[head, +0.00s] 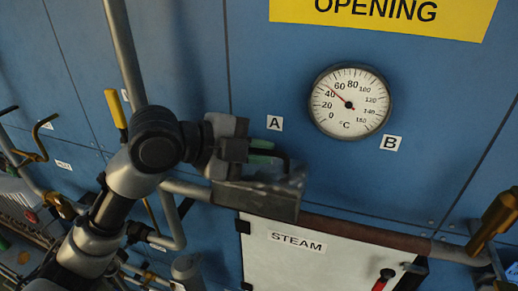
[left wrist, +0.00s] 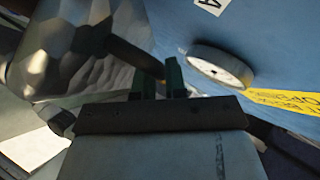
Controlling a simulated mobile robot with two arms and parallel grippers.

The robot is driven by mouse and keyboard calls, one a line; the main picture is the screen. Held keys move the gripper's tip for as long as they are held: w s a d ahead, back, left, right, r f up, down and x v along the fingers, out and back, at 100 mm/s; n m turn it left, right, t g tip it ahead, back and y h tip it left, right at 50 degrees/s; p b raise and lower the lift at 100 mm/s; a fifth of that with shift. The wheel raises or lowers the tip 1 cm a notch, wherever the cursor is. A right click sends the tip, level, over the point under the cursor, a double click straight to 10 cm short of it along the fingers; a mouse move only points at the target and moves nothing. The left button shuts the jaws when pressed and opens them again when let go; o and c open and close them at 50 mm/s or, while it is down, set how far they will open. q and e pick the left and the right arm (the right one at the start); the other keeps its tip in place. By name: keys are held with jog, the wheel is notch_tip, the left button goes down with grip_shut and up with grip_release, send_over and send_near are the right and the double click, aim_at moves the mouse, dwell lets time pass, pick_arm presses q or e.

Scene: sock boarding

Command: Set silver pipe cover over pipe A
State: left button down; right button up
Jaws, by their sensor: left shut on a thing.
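The silver pipe cover (head: 262,197) is a grey metal box-like shell with a dark handle, in the middle of the head view below label A (head: 274,123). My left gripper (head: 262,152) is shut on its handle. In the left wrist view the shiny cover (left wrist: 65,50) fills the upper left, and its dark handle (left wrist: 132,57) runs to my fingertips (left wrist: 160,82). The pipe (head: 187,188) runs across the wall below label A. The cover hides a stretch of it; I cannot tell whether they touch. My right gripper is not in view.
A round temperature gauge (head: 349,102) and label B (head: 391,143) are right of the cover. The pipe continues right as a brown stretch (head: 365,234) above a white STEAM panel (head: 325,262). A yellow-handled valve (head: 497,217) stands at the right edge.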

aim_at(256, 184)
pick_arm(q)
jog(key=shift+f+b, duration=2.45)
jog(key=shift+f, duration=1.1)
jog(key=c, duration=1.1)
grip_release()
jog(key=shift+s+a, duration=0.1)
jog(key=shift+a, duration=0.2)
jog(key=b+v, duration=0.3)
jog(key=v, duration=0.7)
jog(key=shift+r, duration=0.2)
